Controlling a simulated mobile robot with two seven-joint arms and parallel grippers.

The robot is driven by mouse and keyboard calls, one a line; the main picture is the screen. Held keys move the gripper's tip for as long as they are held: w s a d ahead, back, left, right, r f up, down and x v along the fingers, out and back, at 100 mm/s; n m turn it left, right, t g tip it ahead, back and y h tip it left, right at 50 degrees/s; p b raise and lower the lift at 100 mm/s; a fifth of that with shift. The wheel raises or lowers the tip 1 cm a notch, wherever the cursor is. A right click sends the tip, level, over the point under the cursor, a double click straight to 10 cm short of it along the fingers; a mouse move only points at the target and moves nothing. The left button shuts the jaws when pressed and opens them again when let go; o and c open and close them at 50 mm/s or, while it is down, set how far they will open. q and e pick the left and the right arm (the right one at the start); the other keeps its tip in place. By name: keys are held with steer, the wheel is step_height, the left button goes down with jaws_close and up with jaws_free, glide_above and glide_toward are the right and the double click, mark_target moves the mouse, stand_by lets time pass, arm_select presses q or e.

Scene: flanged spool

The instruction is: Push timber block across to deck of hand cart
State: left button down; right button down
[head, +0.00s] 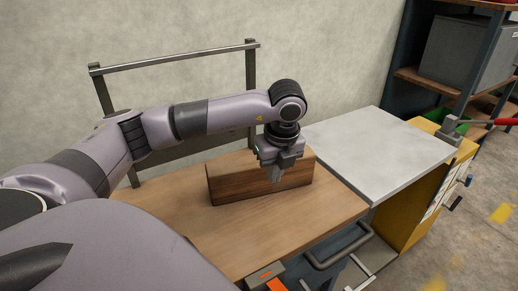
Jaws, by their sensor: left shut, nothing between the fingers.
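The timber block (235,186) is a long brown box-shaped piece lying on a light wooden top (235,235), towards its back right. A metal frame with a top rail (180,56) rises behind this top. A pale grey top (385,142) over a yellow cabinet adjoins it on the right. I cannot tell for certain which top is the cart's deck. My left gripper (275,177) points down, shut and empty, in front of the block's right half. I cannot tell whether its tips touch the block. My right gripper is not in view.
A dark loop handle (340,246) stands off the wooden top's front right edge. A grey clamp with a red handle (452,128) sits at the grey top's far right corner. Shelving (405,72) stands behind on the right. The grey top is otherwise clear.

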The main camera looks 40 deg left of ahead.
arm_select(q)
steer(key=p, duration=0.1)
glide_above(262, 175)
steer(key=w+a, duration=0.1)
steer(key=a, duration=0.2)
steer(key=shift+w+a, duration=0.1)
steer(key=shift+w, duration=0.05)
steer(key=shift+f+p, duration=0.35)
steer(key=shift+f, duration=0.4)
steer(key=shift+f+b, duration=0.1)
steer(key=shift+b, duration=0.2)
